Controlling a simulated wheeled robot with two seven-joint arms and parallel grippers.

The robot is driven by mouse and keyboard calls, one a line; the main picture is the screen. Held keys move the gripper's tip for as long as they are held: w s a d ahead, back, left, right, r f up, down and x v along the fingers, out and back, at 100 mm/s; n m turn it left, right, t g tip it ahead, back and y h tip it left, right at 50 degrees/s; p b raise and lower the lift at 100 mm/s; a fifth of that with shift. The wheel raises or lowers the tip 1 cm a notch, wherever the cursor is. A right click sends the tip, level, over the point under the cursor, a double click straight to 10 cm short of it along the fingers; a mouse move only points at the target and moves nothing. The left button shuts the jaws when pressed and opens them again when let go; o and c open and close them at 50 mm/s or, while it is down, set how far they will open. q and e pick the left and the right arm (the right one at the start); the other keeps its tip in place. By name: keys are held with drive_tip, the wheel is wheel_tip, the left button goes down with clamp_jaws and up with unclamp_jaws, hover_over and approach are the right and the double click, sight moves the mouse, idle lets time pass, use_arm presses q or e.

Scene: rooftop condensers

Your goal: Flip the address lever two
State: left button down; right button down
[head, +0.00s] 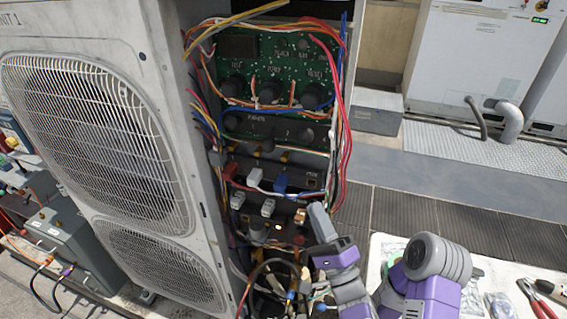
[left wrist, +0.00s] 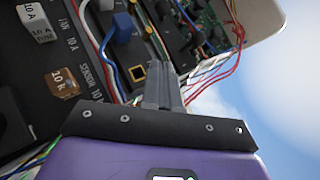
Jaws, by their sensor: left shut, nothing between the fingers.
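My left gripper (head: 316,212) is shut and empty, its fingers raised in front of the right side of the open condenser's control stack. In the left wrist view, the closed grey fingers (left wrist: 163,82) reach over the dark panel beside a yellow-rimmed square socket (left wrist: 138,73); I cannot tell whether they touch the panel. The dark module with the blue plug (head: 281,181) lies just above and left of the fingers in the head view. I cannot make out which part is address lever two; it is too small or hidden. My right gripper is not in view.
A fuse row holds white fuse blocks (head: 268,207) and a brown sensor block (left wrist: 63,82). Loose wires (head: 345,130) hang along the right side. A green board (head: 268,70) with knobs is above. Red-handled pliers (head: 537,300) lie on the white surface at lower right.

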use_arm(q)
approach(271, 138)
drive_tip(key=w+d, duration=0.2)
drive_tip(key=w, duration=0.1)
drive_tip(key=shift+w, duration=0.2)
drive_tip(key=shift+a+r, duration=0.5)
drive_tip(key=shift+a, duration=0.3)
drive_tip(key=shift+a+r, duration=0.45)
drive_tip(key=shift+a, duration=0.35)
